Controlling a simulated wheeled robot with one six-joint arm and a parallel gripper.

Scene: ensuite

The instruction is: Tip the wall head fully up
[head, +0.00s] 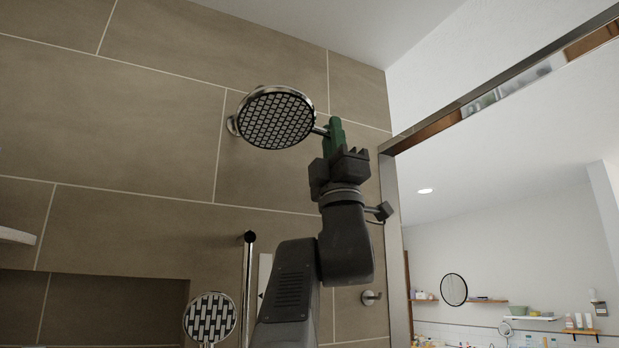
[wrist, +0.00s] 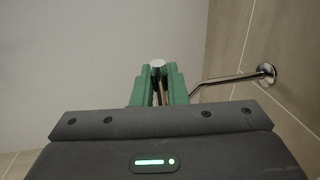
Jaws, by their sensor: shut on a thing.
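The wall head (head: 275,117) is a round chrome shower head with a dark, grid-patterned face, high on the tiled wall. Its face is tilted, showing downward and toward the head camera. A short thin handle (head: 320,130) sticks out from its right edge. My gripper (head: 334,130) has green fingers and is shut on this handle, just right of the disc. In the wrist view, my gripper (wrist: 158,88) has a metallic round rod end (wrist: 158,63) between its fingertips. A chrome wall arm (wrist: 230,78) runs from a wall flange to behind the right finger. The disc is hidden there.
A hand shower (head: 210,317) hangs lower left beside a vertical chrome rail (head: 248,285). A small wall knob (head: 371,297) is right of my arm. A metal-framed mirror or glass edge (head: 391,240) stands to the right. A wall niche (head: 100,310) is lower left.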

